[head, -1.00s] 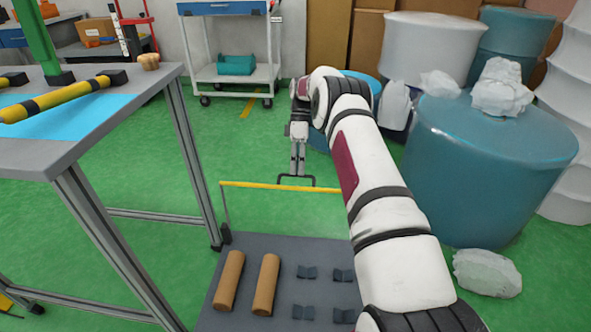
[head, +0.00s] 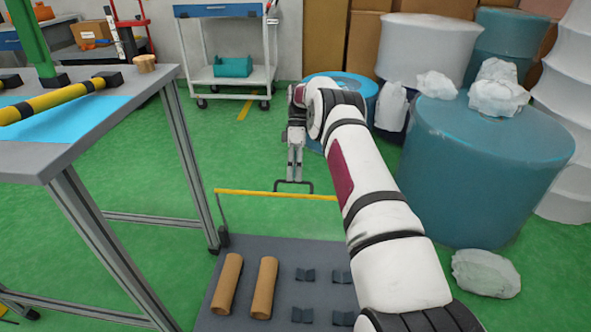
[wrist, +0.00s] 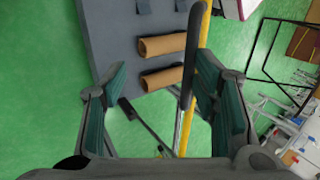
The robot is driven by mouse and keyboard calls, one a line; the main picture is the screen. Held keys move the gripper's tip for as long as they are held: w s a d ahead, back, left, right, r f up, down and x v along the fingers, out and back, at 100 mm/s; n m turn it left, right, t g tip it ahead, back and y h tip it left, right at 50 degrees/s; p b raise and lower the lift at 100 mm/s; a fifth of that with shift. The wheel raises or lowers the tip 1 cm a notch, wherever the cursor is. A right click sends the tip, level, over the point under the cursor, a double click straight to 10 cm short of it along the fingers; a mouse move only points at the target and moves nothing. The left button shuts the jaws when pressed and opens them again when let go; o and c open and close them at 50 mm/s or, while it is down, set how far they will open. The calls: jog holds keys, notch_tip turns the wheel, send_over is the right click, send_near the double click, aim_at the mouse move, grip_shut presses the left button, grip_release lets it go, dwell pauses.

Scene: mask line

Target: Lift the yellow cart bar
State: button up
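The yellow cart bar (head: 250,192) runs across the far end of a low grey cart (head: 245,250), above the green floor. A dark bracket-shaped handle (head: 307,183) stands up from the bar. My gripper (head: 294,179) points down at this handle in the head view. In the wrist view my gripper (wrist: 160,75) is open, with its teal-padded fingers wide apart. The yellow bar (wrist: 206,60) and the dark handle (wrist: 187,65) appear between the fingers, nearer the right one. I cannot tell whether a finger touches them. My arm hides the bar's right end.
Two brown rollers (head: 264,288) and several dark holders (head: 305,275) are on the cart. A workbench (head: 110,130) with a yellow-black bar stands at the left. A large blue drum (head: 480,190) stands at the right, with a white crumpled lump (head: 486,272) beside it.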

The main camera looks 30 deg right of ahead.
jog(key=shift+s+f, duration=0.1)
jog(key=shift+f, duration=0.4)
notch_tip(320, 180, up, 11)
jog(key=shift+c, duration=0.2)
dwell(0.3)
